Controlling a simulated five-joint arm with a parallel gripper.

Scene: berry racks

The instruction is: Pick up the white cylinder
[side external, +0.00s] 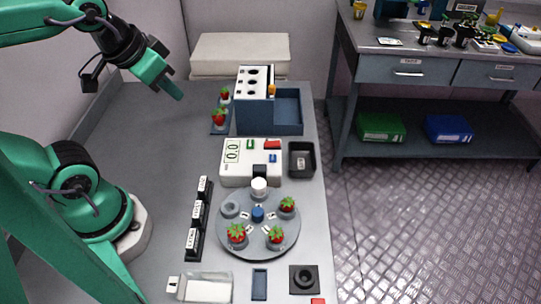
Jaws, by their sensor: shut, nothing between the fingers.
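The white cylinder (259,187) stands upright at the back of the round grey turntable (268,248), close to the front of a white scale. My gripper (177,92) is green and hangs at the upper left, well above the table and far from the cylinder. Its fingers are shut with nothing between them. No other gripper is in view.
The turntable also carries strawberries (236,233) and a blue knob (257,214). The white scale (235,178), a blue rack box (254,118) and a black tray (301,160) stand behind it. Labelled black blocks (197,222) line its left. The table's left side is clear.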

